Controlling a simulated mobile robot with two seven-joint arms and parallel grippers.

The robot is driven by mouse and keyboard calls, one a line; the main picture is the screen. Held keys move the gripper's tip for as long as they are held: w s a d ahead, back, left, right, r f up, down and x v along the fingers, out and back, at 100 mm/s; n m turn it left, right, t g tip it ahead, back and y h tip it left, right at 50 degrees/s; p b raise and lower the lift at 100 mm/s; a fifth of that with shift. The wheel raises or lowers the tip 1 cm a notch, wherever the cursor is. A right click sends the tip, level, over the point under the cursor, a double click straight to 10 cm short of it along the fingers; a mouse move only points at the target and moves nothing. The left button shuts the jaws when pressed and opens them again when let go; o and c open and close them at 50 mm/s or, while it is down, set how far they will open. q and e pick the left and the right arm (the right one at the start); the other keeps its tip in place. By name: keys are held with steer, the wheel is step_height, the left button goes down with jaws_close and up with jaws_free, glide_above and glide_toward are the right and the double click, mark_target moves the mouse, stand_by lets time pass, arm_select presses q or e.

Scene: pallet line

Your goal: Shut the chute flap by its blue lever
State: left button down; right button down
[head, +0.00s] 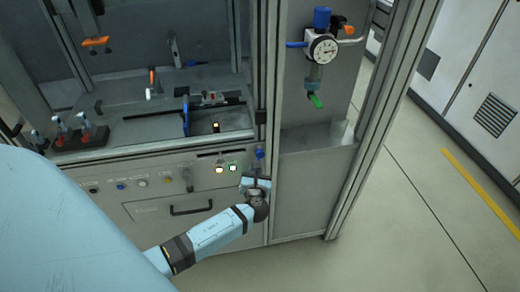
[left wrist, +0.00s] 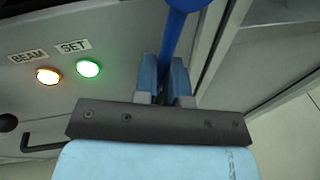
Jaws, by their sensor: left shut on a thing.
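The blue lever (head: 259,153) stands at the right end of the control panel, beside the frame post. In the left wrist view the lever (left wrist: 175,38) rises from between the fingers, with its rounded blue knob at the top edge. My left gripper (head: 257,181) is shut on the lever's shaft below the knob; its two pale blue fingers (left wrist: 165,82) lie on either side of it. The lower end of the lever is hidden by the gripper. I cannot clearly make out the chute flap. My right gripper is not in view.
A lit orange lamp (left wrist: 48,76) marked BEAM and a lit green lamp (left wrist: 88,68) marked SET are left of the lever. A drawer handle (head: 191,210) sits below the panel. A pressure gauge (head: 323,49) hangs at the upper right. Open floor (head: 425,220) lies to the right.

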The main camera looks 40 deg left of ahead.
arm_select(q)
steer(key=shift+s+a+r+m+p, duration=0.3)
steer(key=shift+r+m+p, duration=0.3)
steer(key=shift+p, duration=0.5)
steer(key=shift+s+a+f+m+g+p, duration=0.25)
steer(key=shift+m+p, duration=0.25)
steer(key=shift+p, duration=0.6)
steer(key=c, duration=1.2)
jaws_free()
steer(key=v, duration=1.3)
steer(key=shift+s+d, duration=0.3)
